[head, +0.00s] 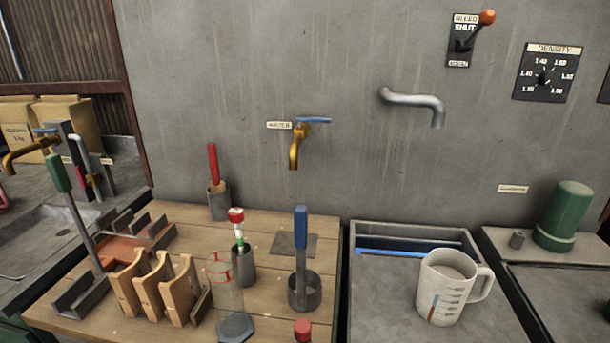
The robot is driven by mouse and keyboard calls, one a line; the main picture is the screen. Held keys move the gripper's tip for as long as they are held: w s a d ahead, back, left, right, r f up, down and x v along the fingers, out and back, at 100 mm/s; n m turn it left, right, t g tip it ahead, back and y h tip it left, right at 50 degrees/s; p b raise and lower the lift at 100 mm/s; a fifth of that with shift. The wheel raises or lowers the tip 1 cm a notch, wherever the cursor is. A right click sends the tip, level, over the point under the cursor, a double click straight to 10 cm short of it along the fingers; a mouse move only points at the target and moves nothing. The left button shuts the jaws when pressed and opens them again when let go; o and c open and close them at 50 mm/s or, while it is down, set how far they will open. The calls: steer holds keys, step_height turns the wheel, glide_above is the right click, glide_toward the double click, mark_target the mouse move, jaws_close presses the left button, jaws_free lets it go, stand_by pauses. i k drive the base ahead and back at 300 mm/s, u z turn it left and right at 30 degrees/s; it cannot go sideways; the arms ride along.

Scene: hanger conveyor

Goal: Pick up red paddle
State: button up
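A red rod-like handle (212,163), which looks like the red paddle, stands nearly upright in a dark grey cup (218,203) at the back of the wooden table, close to the wall. Its lower end is hidden inside the cup. A blue handle (301,225) stands in another grey holder (305,292) nearer the front. A green handle (58,172) on a thin shaft leans at the left. My gripper is not in this view.
A clear cylinder (226,285), wooden racks (153,285) and a red-topped item (237,216) crowd the wooden table (195,222). A brass tap (297,145) juts from the wall. A measuring jug (447,285) stands on the right by a sink.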

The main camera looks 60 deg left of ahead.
mark_target(216, 186)
steer(key=u, duration=1.95)
steer(key=k, duration=0.35)
steer(key=u, duration=0.8)
steer(key=i, duration=0.5)
